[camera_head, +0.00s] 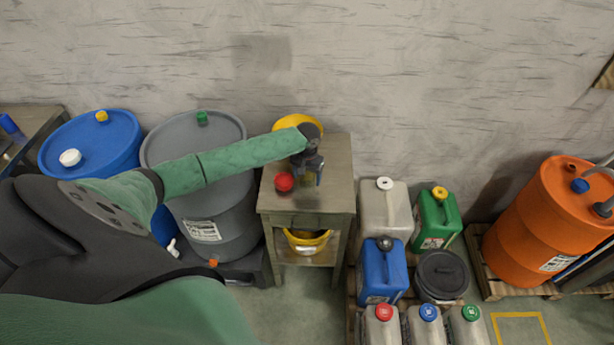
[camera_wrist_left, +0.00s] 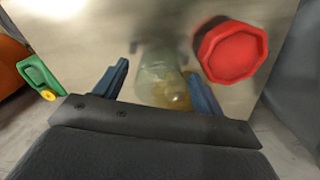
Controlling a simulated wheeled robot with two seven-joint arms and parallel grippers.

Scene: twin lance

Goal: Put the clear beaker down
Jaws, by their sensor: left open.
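The clear beaker (camera_wrist_left: 158,72) shows in the left wrist view as a see-through vessel with a yellowish tint at its near end. It is between the two blue fingers of my left gripper (camera_wrist_left: 160,84), with visible gaps to both. The left gripper is open. In the head view my left gripper (camera_head: 309,178) is over the top of the small side table (camera_head: 276,203), and the beaker there is mostly hidden by it. Whether the beaker's base rests on the table top is hard to tell. My right gripper is not in view.
A red octagonal cap (camera_head: 284,181) is close by on the table, right of the gripper in the left wrist view (camera_wrist_left: 232,52). A yellow bowl-like thing (camera_head: 292,122) is behind. A grey drum (camera_head: 215,215) stands left; jerrycans (camera_head: 384,270) stand right.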

